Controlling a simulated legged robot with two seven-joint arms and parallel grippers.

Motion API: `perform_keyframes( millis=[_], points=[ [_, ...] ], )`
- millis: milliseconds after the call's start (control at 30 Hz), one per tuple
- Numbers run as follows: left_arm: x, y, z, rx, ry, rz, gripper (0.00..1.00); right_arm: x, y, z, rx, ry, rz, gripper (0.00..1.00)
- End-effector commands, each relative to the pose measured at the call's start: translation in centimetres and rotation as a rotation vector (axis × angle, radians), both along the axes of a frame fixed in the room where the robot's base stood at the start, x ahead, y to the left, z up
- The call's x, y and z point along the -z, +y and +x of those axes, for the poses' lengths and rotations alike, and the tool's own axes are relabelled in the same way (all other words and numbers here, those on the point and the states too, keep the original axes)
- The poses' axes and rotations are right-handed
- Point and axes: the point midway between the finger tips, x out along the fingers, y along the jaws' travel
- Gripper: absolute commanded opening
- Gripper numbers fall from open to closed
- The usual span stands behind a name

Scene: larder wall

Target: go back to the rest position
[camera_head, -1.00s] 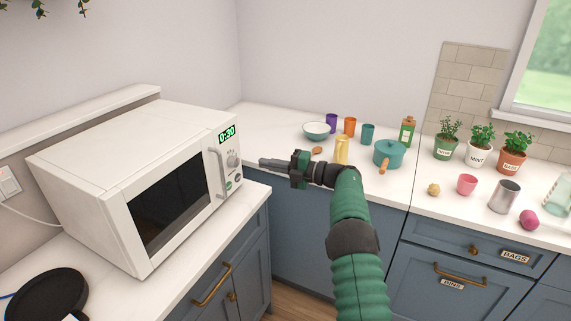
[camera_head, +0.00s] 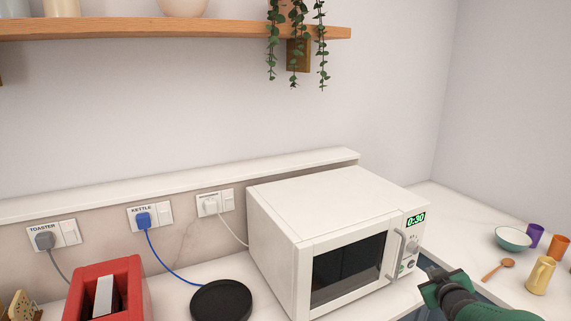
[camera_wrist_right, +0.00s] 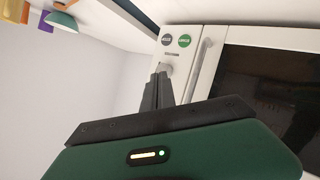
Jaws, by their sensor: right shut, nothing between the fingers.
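My right gripper (camera_head: 440,285) is at the lower right of the head view, in front of the right end of the white microwave (camera_head: 330,200). Its green arm comes in from the bottom right. In the right wrist view its dark fingers (camera_wrist_right: 159,82) are together and hold nothing. They point toward the microwave's control panel (camera_wrist_right: 181,52), overlapping its knob in the picture; I cannot tell whether they touch it. The microwave door looks shut and its display (camera_head: 415,219) reads 0:30. My left gripper is not in view.
A red toaster (camera_head: 128,268) and a black round plate-like object (camera_head: 221,301) are left of the microwave. A blue cord runs to the kettle socket (camera_head: 144,220). A teal bowl (camera_head: 513,239), wooden spoon (camera_head: 497,270) and yellow jug (camera_head: 540,275) lie at right. A wooden shelf (camera_head: 180,27) with trailing plants hangs above.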

Motion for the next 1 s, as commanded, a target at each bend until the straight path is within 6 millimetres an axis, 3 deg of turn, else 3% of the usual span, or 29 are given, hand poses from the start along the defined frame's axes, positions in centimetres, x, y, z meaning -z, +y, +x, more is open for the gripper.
perform_keyframes(
  millis=[33, 100, 167, 300, 400, 500, 633, 1000],
  points=[
    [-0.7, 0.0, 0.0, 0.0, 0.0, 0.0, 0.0, 1.8, 3.0, -2.7, 0.025, 0.094, 0.084, 0.0],
    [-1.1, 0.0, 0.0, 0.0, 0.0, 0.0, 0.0, 4.8, 6.9, -6.8, 0.06, 0.23, 0.189, 0.0],
    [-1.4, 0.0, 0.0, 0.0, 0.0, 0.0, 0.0, 7.1, 10.1, -10.7, 0.082, 0.346, 0.262, 0.0],
    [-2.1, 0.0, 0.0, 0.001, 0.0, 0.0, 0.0, 11.2, 16.7, -20.5, 0.122, 0.607, 0.385, 0.0],
    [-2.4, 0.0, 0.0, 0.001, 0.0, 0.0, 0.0, 12.9, 19.7, -26.5, 0.144, 0.752, 0.432, 0.0],
    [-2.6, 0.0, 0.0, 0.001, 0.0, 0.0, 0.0, 13.8, 21.2, -30.4, 0.161, 0.842, 0.456, 0.0],
    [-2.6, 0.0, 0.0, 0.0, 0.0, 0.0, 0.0, 14.3, 21.8, -31.9, 0.17, 0.881, 0.465, 0.0],
    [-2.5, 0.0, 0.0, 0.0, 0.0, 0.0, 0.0, 14.3, 21.7, -31.8, 0.169, 0.878, 0.464, 0.0]
  ],
)
